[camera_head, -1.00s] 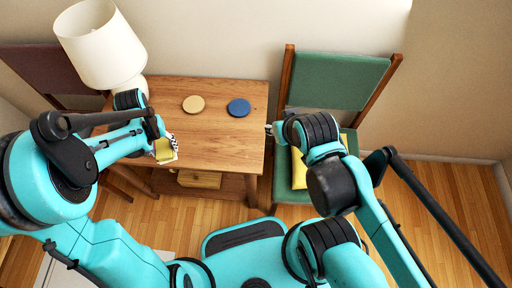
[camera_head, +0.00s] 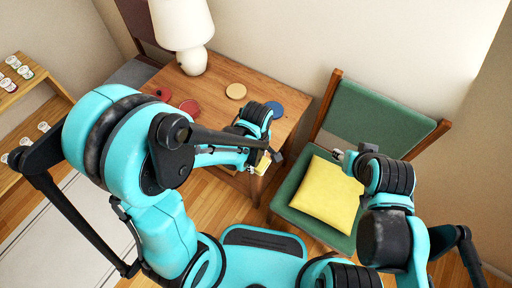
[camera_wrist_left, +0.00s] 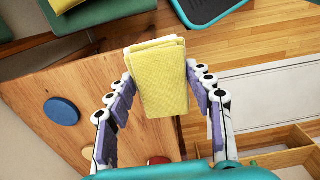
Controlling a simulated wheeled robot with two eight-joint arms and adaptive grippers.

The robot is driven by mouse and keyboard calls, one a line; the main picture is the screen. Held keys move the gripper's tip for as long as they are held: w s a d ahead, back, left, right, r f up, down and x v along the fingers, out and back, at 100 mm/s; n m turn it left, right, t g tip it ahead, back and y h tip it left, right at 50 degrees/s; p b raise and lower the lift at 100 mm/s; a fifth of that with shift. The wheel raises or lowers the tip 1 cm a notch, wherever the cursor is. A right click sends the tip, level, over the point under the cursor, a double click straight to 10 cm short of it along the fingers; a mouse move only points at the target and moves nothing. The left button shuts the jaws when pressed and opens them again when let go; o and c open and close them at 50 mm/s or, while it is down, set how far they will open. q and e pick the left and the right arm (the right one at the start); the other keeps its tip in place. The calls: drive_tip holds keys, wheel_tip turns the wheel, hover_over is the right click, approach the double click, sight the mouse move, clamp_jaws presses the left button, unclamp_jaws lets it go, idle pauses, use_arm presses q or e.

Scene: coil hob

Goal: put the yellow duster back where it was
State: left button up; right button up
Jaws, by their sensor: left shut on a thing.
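The yellow duster (camera_wrist_left: 160,76) is a folded cloth, upright between the fingers of my left gripper (camera_wrist_left: 162,88) in the left wrist view. My left gripper is shut on it. In the head view the duster (camera_head: 263,164) shows partly behind my left gripper (camera_head: 260,163), near the front right corner of the wooden table (camera_head: 222,88). My right gripper (camera_head: 340,156) is over the green chair, beside the yellow cushion; I cannot tell whether it is open or shut.
The green chair (camera_head: 366,125) holds a yellow cushion (camera_head: 327,195). A shelf with jars (camera_head: 22,68) stands at the left.

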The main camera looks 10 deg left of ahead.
use_arm(q)
drive_tip(key=w+f+b, duration=0.1)
drive_tip(key=w+f, duration=0.1)
drive_tip(key=w, duration=0.1)
drive_tip(key=w+a+f+b, duration=0.1)
drive_tip(key=w+f, duration=0.1)
drive_tip(key=w, duration=0.2)
drive_tip(key=w+f+b, duration=0.1)
drive_tip(key=w+f, duration=0.1)
drive_tip(key=w, duration=0.2)
drive_tip(key=shift+a+f+b, duration=0.3)
drive_tip(key=shift+f+b, duration=0.05)
drive_tip(key=shift+f, duration=0.05)
wheel_tip(320, 180, down, 4)
drive_tip(key=shift+f+b, duration=0.1)
drive_tip(key=shift+b, duration=0.95)
drive_tip(key=shift+f, duration=0.1)
drive_tip(key=o, duration=1.1)
